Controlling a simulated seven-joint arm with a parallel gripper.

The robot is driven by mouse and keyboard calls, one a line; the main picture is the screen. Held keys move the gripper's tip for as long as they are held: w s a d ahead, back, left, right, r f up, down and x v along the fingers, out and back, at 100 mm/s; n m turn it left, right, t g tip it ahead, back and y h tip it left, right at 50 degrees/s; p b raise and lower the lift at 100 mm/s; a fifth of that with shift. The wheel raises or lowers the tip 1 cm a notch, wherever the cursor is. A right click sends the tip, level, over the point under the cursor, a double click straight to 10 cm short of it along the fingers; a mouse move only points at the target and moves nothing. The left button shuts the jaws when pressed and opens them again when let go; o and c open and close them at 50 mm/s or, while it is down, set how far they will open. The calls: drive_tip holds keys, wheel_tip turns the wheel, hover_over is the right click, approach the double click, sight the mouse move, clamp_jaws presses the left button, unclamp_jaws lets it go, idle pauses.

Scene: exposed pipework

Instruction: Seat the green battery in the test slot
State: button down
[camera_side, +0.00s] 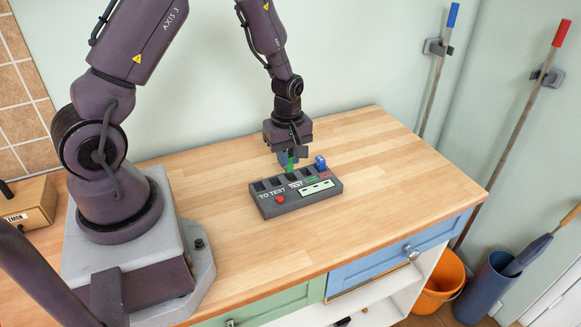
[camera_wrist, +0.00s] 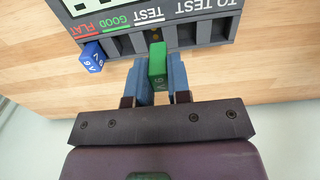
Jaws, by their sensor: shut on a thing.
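The green battery (camera_wrist: 157,64) is held upright or nearly so between the two blue-grey fingers of my gripper (camera_side: 290,156), which is shut on it. The dark grey tester box (camera_side: 268,207) stands on the wooden worktop, with a row of slots along its back. In the wrist view the battery's end overlaps the edge of the slot labelled TEST (camera_wrist: 153,33). In the side view the green battery (camera_side: 291,164) shows just above the slot row. I cannot tell whether its lower end is in the slot or above it.
A blue battery (camera_wrist: 93,57) stands in the FLAT slot, just beside my gripper; it also shows in the side view (camera_side: 320,162). The TO TEST slots (camera_wrist: 205,32) look empty. The tester has a red button (camera_side: 280,199) and a pale display (camera_side: 317,188). The worktop around it is clear.

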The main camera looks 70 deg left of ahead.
sight(291, 168)
drive_tip(key=shift+w+a+f, duration=0.1)
drive_tip(key=shift+w+f, duration=0.1)
drive_tip(key=shift+f, duration=0.05)
drive_tip(key=shift+w+f, duration=0.2)
drive_tip(key=shift+f, duration=1.55)
drive_tip(key=shift+f, duration=0.15)
drive_tip(key=c, duration=1.1)
unclamp_jaws()
